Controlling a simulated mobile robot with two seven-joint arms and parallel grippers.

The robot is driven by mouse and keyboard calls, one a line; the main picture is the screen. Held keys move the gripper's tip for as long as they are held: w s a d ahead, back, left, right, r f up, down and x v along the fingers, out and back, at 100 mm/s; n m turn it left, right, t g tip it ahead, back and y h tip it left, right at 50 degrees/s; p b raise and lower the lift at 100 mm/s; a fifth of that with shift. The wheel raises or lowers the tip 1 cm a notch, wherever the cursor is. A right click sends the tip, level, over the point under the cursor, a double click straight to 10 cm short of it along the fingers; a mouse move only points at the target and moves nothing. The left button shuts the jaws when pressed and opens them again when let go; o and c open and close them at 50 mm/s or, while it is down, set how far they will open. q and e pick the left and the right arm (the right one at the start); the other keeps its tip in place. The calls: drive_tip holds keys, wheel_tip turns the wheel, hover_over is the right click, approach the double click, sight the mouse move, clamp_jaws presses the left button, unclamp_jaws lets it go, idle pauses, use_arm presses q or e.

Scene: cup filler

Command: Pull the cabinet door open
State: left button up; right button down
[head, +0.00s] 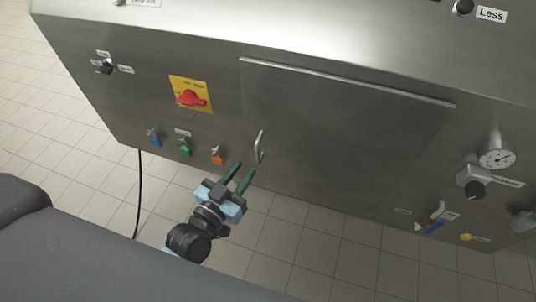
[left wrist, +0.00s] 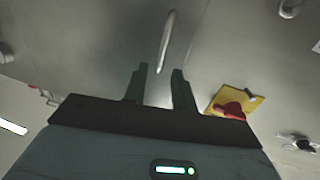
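The cabinet door (head: 325,130) is a flat steel panel on the front of the steel machine, and it looks closed. Its handle (head: 259,147) is a slim metal bar near the door's left edge. My left gripper (head: 240,172) is open, with its two dark fingers apart, just below the handle and pointing toward it. In the left wrist view the handle (left wrist: 167,42) lies ahead of the open fingers (left wrist: 157,84), roughly in line with the gap between them. The fingers appear empty. My right gripper is not in view.
A red rotary switch on a yellow plate (head: 190,95) is left of the door. Blue, green and orange knobs (head: 185,148) sit below it. A gauge (head: 497,156) and valves are at the right. Tiled floor (head: 290,240) shows below, with a black cable (head: 139,190) at the left.

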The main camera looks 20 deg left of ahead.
sight(256, 153)
use_arm(q)
drive_tip(key=x, duration=0.8)
drive_tip(key=shift+a, duration=0.1)
clamp_jaws()
idle(0.4)
